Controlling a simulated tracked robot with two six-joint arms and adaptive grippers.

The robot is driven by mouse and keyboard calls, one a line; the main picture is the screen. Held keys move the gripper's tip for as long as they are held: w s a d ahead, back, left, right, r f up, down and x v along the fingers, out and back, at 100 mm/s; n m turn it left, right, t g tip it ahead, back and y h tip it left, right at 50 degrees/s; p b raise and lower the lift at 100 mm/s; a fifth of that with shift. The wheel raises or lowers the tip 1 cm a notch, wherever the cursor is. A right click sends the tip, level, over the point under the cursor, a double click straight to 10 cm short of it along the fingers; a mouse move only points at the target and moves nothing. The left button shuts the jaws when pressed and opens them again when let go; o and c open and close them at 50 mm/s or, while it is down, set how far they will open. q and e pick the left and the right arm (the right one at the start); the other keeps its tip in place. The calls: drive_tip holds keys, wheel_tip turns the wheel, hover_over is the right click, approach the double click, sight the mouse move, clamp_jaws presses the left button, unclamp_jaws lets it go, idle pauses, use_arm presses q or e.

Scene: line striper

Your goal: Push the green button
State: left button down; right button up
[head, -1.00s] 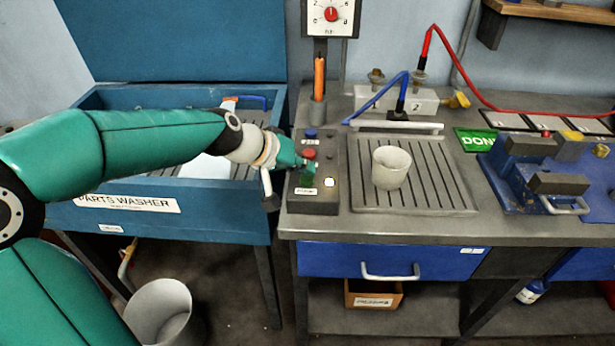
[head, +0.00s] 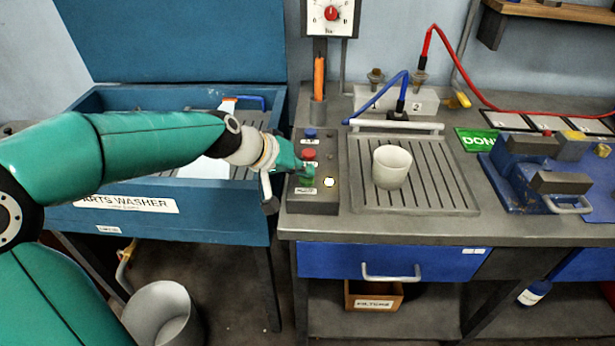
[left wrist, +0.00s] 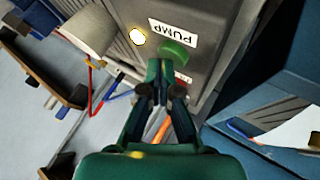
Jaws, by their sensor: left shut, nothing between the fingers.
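The green button (head: 306,182) is on the front left of a dark grey control box (head: 318,207), partly hidden by my gripper in the head view. In the left wrist view the green button (left wrist: 175,52) shows beside a white label reading PUMP (left wrist: 172,32). My left gripper (head: 307,170) is shut and empty, its fingertips over the box between the red button (head: 309,154) and the green one. In the left wrist view the left gripper's tips (left wrist: 160,68) appear close to the green button; I cannot tell whether they touch it. My right gripper is not in view.
A blue button (head: 310,133) and a lit white button (head: 329,182) are on the same box. A white cup (head: 391,167) stands on the slatted tray (head: 440,203) to the right. The blue parts washer (head: 230,227) lies under my left arm.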

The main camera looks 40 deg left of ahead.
sight(304, 179)
use_arm(q)
drive_tip(key=shift+r+p, duration=0.7)
drive_tip(key=shift+r, duration=0.15)
drive_tip(key=shift+r, duration=0.1)
wheel_tip(304, 179, up, 6)
drive_tip(key=p, duration=0.4)
drive_tip(key=shift+p, duration=0.35)
